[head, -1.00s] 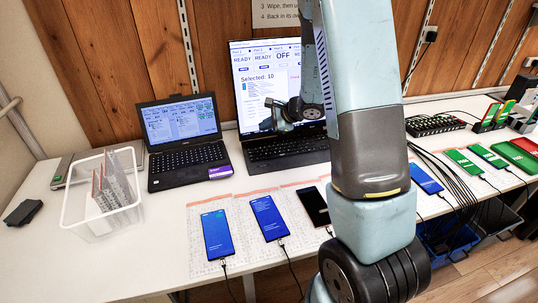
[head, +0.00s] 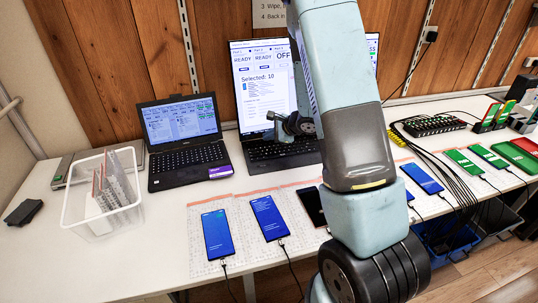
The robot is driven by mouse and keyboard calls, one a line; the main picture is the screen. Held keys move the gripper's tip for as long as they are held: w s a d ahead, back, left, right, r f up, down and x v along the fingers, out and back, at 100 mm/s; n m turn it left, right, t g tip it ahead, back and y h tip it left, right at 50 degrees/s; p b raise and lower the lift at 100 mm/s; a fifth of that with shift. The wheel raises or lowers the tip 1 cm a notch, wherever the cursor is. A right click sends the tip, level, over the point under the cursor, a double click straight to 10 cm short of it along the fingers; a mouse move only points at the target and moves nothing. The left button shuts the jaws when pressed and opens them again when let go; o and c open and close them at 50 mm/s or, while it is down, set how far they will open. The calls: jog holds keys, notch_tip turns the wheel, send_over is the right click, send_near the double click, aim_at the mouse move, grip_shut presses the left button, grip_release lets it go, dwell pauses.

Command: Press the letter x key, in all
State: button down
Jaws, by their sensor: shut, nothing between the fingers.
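A black laptop (head: 262,153) stands open at the back middle of the table. The tall screen (head: 262,88) above its keyboard shows READY, READY, OFF and "Selected: 10". A second, smaller black laptop (head: 182,168) stands open to its left with a blue-and-white screen. The key letters are too small to read on either keyboard, so I cannot make out the x key. My gripper (head: 281,136) is small in view, shut and empty, over the back part of the middle laptop's keyboard. I cannot tell whether it touches a key. My arm hides the laptop's right side.
Several phones, such as a blue one (head: 217,234), lie in a row along the front with cables. A clear bin (head: 78,224) with grey and red items stands at the left. Black cables (head: 453,185), a port hub (head: 433,126) and green devices (head: 463,163) are at the right.

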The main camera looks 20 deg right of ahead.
jog(key=shift+w+f, duration=0.15)
jog(key=shift+f, duration=1.3)
jog(key=shift+w+f, duration=0.15)
jog(key=shift+f, duration=1.3)
jog(key=shift+f, duration=0.65)
dwell(0.5)
dwell(0.4)
jog(key=shift+r, duration=0.75)
jog(key=shift+s+r, duration=0.15)
jog(key=shift+r, duration=1.1)
jog(key=shift+s+r, duration=0.15)
jog(key=shift+r, duration=1.1)
